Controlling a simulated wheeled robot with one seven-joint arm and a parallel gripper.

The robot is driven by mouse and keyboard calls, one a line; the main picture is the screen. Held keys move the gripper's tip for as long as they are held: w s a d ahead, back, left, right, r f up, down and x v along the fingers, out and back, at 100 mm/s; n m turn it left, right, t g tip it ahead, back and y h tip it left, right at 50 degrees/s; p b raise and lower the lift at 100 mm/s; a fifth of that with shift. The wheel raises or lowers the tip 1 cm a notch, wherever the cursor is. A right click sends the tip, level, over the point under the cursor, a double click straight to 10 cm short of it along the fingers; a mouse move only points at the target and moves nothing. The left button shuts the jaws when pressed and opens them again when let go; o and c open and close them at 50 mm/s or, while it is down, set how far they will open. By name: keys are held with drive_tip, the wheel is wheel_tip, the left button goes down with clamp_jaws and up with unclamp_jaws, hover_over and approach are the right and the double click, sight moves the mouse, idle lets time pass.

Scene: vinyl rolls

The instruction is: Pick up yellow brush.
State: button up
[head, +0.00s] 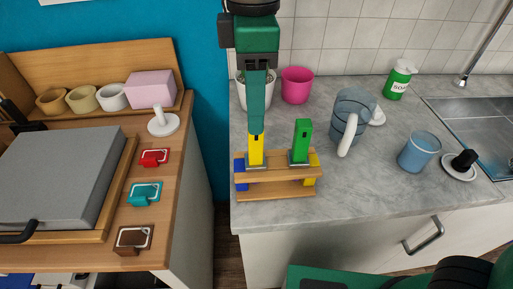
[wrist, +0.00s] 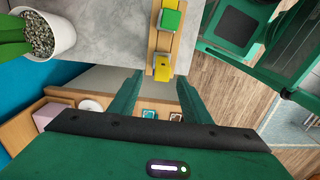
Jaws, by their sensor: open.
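The yellow brush (head: 256,151) stands upright in a small wooden rack (head: 280,194) on the counter, its handle rising above the top board. It also shows from above in the wrist view (wrist: 164,68). A green brush (head: 301,143) stands to its right in the same rack. My gripper (head: 257,132) points down at the top of the yellow handle. In the wrist view my gripper (wrist: 158,76) has its fingers apart, one on each side of the yellow handle, with gaps showing. I cannot tell the exact height of the fingertips against the handle.
A potted plant (wrist: 39,35) and a pink pot (head: 297,85) stand behind the rack. A blue-grey pitcher (head: 350,112), a blue cup (head: 419,152) and a soap bottle (head: 398,80) stand to the right. A wooden bench (head: 188,150) is left, across a gap. The counter front right of the rack is clear.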

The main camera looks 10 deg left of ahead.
sight(255, 148)
wheel_tip(255, 148, down, 5)
drive_tip(key=shift+a+f, duration=0.1)
drive_tip(key=shift+s+d+f, duration=0.1)
drive_tip(key=shift+f, duration=1.25)
drive_tip(key=shift+d+f, duration=0.1)
drive_tip(key=shift+f, duration=1.25)
clamp_jaws()
